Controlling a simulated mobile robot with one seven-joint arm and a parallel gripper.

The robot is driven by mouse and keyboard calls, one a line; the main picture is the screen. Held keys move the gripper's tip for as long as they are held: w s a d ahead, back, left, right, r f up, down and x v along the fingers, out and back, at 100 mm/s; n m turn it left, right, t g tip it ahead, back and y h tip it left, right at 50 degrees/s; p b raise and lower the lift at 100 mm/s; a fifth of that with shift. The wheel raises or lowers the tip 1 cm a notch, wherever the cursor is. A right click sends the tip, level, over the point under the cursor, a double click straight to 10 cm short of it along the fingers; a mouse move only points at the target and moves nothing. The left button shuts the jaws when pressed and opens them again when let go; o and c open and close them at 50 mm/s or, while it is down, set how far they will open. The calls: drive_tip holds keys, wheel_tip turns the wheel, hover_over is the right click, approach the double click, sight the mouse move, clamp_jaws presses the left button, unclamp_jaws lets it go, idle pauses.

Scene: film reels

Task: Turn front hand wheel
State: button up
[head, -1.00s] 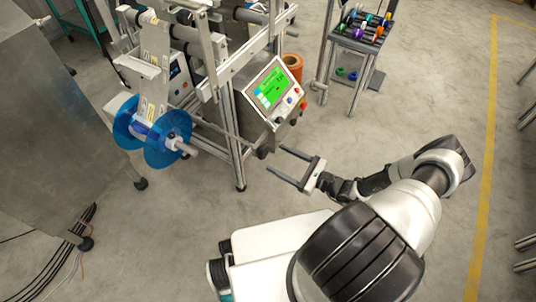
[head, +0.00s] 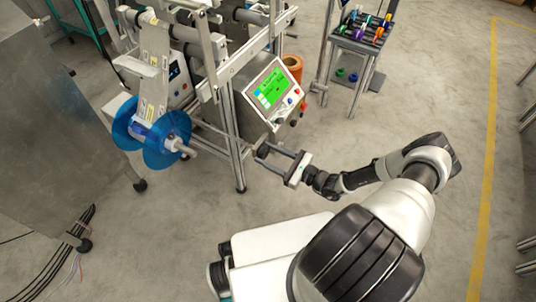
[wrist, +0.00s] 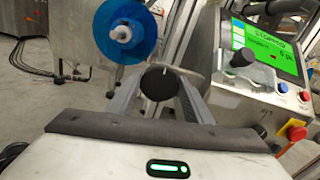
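The front hand wheel, a black round knob (wrist: 160,83) with a pale mark on its face, shows in the middle of the wrist view. In the head view it is a small dark shape below the control box, largely merged with the fingertips. My gripper (head: 263,151) is open, its two long grey fingers reaching toward the machine's frame. In the wrist view the fingers lie on either side of the knob, which shows between their tips. I cannot tell whether either finger touches it.
The control box with a green screen (head: 271,88) stands just above the gripper; a black handle (wrist: 243,57) and a red button (wrist: 296,133) show on it. A blue reel (head: 165,140) is at left. A rack of coloured spools (head: 362,30) stands behind.

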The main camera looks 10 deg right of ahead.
drive_tip(key=shift+o, duration=0.2)
drive_tip(key=shift+n, duration=0.4)
drive_tip(key=n+p, duration=0.1)
drive_tip(key=n, duration=0.1)
drive_tip(key=shift+n, duration=0.4)
drive_tip(key=shift+s+n+p, duration=0.1)
drive_tip(key=shift+n+p, duration=0.35)
drive_tip(key=shift+n, duration=1.75)
drive_tip(key=o, duration=1)
drive_tip(key=shift+o, duration=0.2)
